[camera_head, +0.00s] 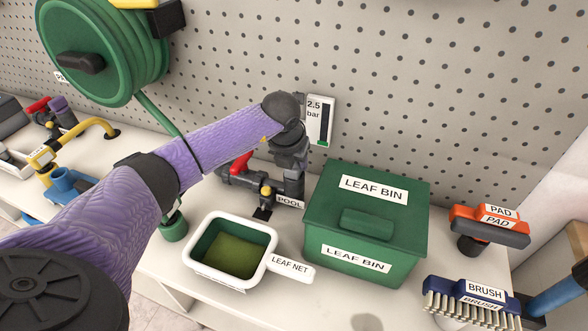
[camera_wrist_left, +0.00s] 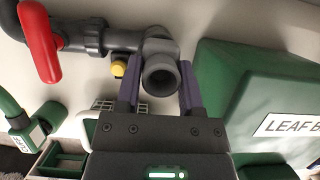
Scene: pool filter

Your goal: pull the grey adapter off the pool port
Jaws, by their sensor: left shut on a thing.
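The grey adapter (camera_wrist_left: 161,80) shows in the left wrist view as a short round socket, its open end facing the camera. My left gripper (camera_wrist_left: 159,84) has one finger on each side of it and is shut on it. Behind the adapter is the dark grey pool pipe (camera_wrist_left: 122,40), and I cannot tell whether the two are apart. In the head view my left arm reaches down over the pool port, above the POOL label (camera_head: 289,202). My wrist hides most of the adapter there. My right gripper is not in view.
A green leaf bin (camera_head: 325,215) stands just right of the port. A white-rimmed leaf net (camera_head: 194,268) lies in front. A red valve handle (camera_head: 240,163) is on the pipe to the left. A pad (camera_head: 489,228) and a brush (camera_head: 470,300) sit at the right. A pegboard wall rises behind.

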